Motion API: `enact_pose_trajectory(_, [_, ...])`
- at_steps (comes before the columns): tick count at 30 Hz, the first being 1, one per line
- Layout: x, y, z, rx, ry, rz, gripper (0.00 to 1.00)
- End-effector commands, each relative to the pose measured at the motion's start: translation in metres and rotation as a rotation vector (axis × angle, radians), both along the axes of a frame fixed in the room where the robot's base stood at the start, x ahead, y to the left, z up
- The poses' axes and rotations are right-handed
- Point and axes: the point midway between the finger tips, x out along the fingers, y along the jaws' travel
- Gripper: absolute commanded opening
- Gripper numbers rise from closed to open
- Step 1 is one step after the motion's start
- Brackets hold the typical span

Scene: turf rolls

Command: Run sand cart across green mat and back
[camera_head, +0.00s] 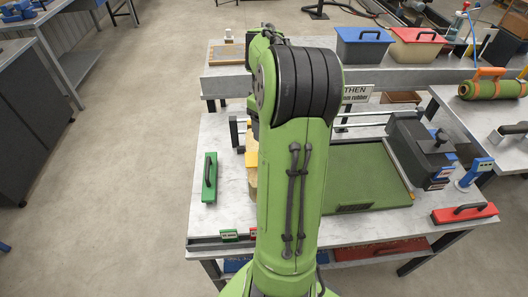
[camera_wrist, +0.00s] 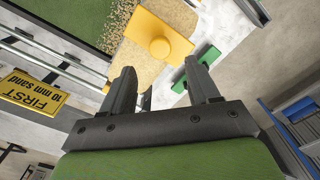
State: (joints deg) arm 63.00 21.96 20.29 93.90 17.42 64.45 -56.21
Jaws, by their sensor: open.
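A yellow block with a round knob, which looks like the sand cart (camera_wrist: 158,28), stands on a tan surface beside the green mat (camera_wrist: 65,18) in the wrist view. Speckled tan grains lie along the mat edge near it. In the head view the green mat (camera_head: 368,178) lies flat on the table, and only a yellow sliver of the cart (camera_head: 251,150) shows beside my arm. My gripper (camera_wrist: 160,67) is open and empty, its fingertips pointing toward the yellow cart and apart from it. My arm hides the gripper in the head view.
A dark hopper (camera_head: 420,143) stands right of the mat. A green handled tool (camera_head: 209,178) lies left and a red one (camera_head: 465,213) at the right front. A yellow sign (camera_wrist: 32,91) reads "FIRST 10 mm sand". Metal rails (camera_wrist: 50,48) run beside it. Lidded bins stand behind.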

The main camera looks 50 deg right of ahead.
Motion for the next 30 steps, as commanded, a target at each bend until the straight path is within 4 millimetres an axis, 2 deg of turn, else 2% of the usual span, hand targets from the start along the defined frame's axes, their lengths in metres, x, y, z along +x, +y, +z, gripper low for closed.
enact_pose_trajectory(1, [-0.001, 0.0, -0.017, 0.004, 0.002, -0.001, 0.6])
enact_pose_trajectory(3, [-0.001, 0.0, -0.035, 0.004, 0.002, -0.001, 0.6])
enact_pose_trajectory(9, [0.0, 0.0, -0.077, 0.001, 0.001, -0.002, 0.6])
enact_pose_trajectory(14, [0.0, 0.0, -0.092, 0.0, 0.0, -0.001, 0.6])
enact_pose_trajectory(21, [0.0, 0.0, -0.093, -0.002, -0.001, -0.001, 0.6])
enact_pose_trajectory(23, [0.0, 0.0, -0.093, -0.002, -0.001, -0.001, 0.54])
enact_pose_trajectory(30, [0.0, 0.0, -0.093, -0.002, -0.001, -0.001, 0.18])
